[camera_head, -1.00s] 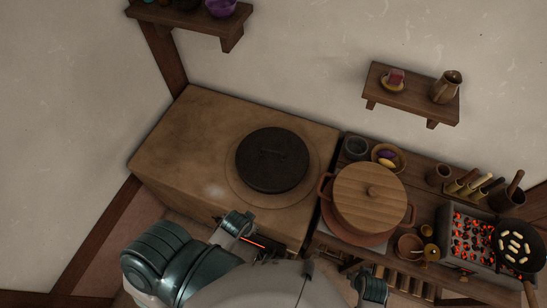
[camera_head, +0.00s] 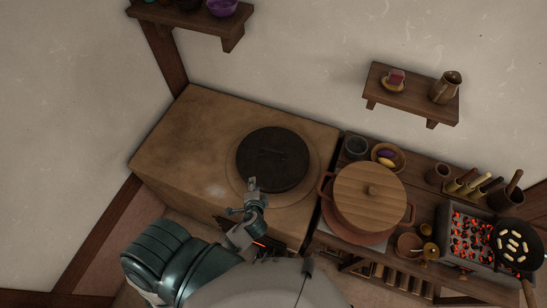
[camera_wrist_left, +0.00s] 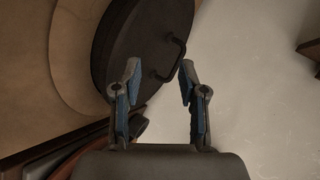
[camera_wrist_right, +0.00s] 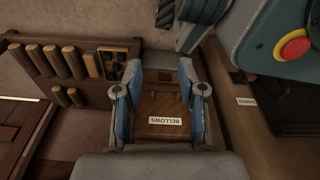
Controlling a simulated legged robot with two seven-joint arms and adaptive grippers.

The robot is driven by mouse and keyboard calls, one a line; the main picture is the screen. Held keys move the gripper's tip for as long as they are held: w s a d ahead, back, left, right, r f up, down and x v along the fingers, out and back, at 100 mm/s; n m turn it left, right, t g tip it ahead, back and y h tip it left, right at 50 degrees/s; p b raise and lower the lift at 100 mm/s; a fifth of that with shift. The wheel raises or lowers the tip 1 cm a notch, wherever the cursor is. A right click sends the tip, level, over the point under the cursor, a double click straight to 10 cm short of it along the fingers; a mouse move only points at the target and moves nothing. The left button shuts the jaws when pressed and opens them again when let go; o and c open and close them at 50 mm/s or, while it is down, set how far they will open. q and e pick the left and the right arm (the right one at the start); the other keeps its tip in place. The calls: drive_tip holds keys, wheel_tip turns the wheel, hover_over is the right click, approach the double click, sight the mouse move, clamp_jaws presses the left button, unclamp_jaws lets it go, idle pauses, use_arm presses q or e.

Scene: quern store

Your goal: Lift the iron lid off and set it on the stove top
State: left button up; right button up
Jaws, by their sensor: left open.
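The iron lid (camera_head: 272,155) is a dark round disc with a raised bar handle (camera_head: 272,151). It lies inside a round ring on the tan stove top (camera_head: 190,140). My left gripper (camera_head: 251,190) is at the lid's near edge in the head view. In the left wrist view, my open left gripper (camera_wrist_left: 160,70) has the lid (camera_wrist_left: 125,45) ahead of it, with the handle (camera_wrist_left: 168,62) showing between its fingertips. I cannot tell how far apart they are. My right gripper (camera_wrist_right: 160,66) shows only in the right wrist view, open and empty.
A wooden-lidded pot (camera_head: 370,195) stands right of the stove, close to the lid. A glowing brazier (camera_head: 470,235) with a pan (camera_head: 517,243) is farther right. The stove's left part is bare. A box labelled bellows (camera_wrist_right: 165,112) lies beyond my right gripper.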

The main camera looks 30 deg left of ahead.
use_arm(q)
drive_tip(key=w+d+m+t, duration=0.2)
drive_tip(key=w+m, duration=0.1)
drive_tip(key=w+d+m+t, duration=0.1)
drive_tip(key=m, duration=0.1)
drive_tip(key=shift+w+r, duration=0.25)
drive_tip(key=shift+r, duration=0.15)
approach(273, 150)
drive_tip(key=w+a+f, duration=0.2)
drive_tip(key=w+a, duration=0.1)
drive_tip(key=shift+w+a+f, duration=0.1)
drive_tip(key=shift+w+f, duration=0.15)
drive_tip(key=w, duration=0.2)
drive_tip(key=w+f, duration=0.1)
drive_tip(key=w, duration=0.2)
drive_tip(key=shift+a+f+b, duration=0.2)
drive_tip(key=shift+a+b, duration=0.05)
drive_tip(key=shift+b, duration=0.05)
drive_tip(key=shift+a+h, duration=0.1)
drive_tip(key=shift+h, duration=0.2)
clamp_jaws()
use_arm(e)
drive_tip(key=s+d+f, duration=0.2)
drive_tip(key=s+f, duration=0.4)
drive_tip(key=s, duration=0.3)
drive_tip(key=shift+s+f+g, duration=0.2)
drive_tip(key=shift+s+g, duration=0.05)
drive_tip(key=shift+g, duration=0.05)
use_arm(q)
drive_tip(key=shift+w+r, duration=0.15)
